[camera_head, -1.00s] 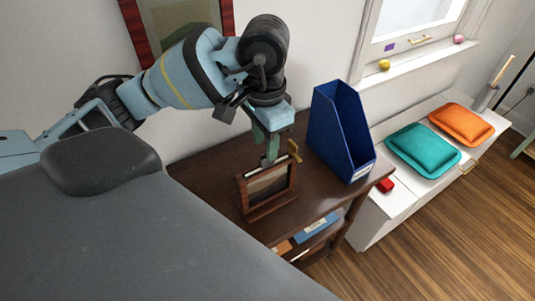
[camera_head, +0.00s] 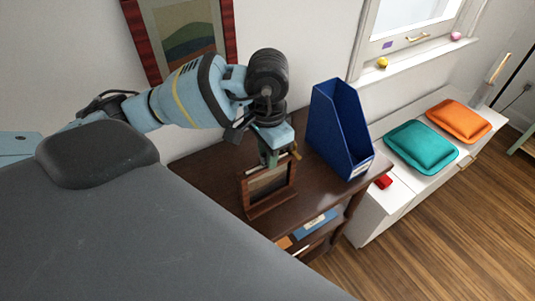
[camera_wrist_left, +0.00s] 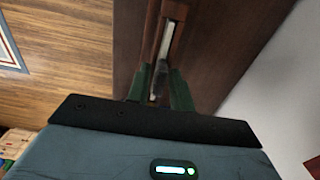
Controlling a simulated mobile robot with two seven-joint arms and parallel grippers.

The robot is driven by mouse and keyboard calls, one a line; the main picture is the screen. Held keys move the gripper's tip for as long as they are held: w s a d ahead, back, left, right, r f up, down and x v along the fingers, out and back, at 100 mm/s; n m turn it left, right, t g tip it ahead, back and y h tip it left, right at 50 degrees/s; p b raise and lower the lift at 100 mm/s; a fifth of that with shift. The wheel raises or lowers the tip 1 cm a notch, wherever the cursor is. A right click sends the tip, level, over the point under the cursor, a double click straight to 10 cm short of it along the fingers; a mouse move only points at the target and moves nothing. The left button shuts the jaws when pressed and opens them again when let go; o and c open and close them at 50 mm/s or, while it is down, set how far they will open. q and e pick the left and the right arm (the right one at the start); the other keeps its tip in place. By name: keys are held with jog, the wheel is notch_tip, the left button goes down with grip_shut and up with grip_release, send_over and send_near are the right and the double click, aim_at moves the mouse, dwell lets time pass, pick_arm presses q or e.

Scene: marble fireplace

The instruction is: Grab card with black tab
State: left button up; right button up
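A small dark wooden holder (camera_head: 270,207) stands on the brown wooden shelf top, with upright cards (camera_head: 267,182) in it. In the left wrist view the holder's slot (camera_wrist_left: 172,12) runs up the middle and a pale card edge (camera_wrist_left: 166,42) shows in it. A dark tab-like piece (camera_wrist_left: 160,78) lies between my fingertips; its colour is hard to tell there. My left gripper (camera_wrist_left: 158,88) has its two green fingers apart, one on each side of this piece. In the head view the left gripper (camera_head: 277,160) is right above the holder and hides part of its top. My right gripper is not in view.
A tall blue file holder (camera_head: 335,130) stands close to the right of the wooden one. A white cabinet (camera_head: 388,205) with teal (camera_head: 420,147) and orange (camera_head: 458,119) cushions and a small red object (camera_head: 383,182) is farther right. A framed picture (camera_head: 187,35) hangs behind the arm.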

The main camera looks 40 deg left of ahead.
pick_arm(q)
grip_shut()
jog(key=shift+r, duration=0.2)
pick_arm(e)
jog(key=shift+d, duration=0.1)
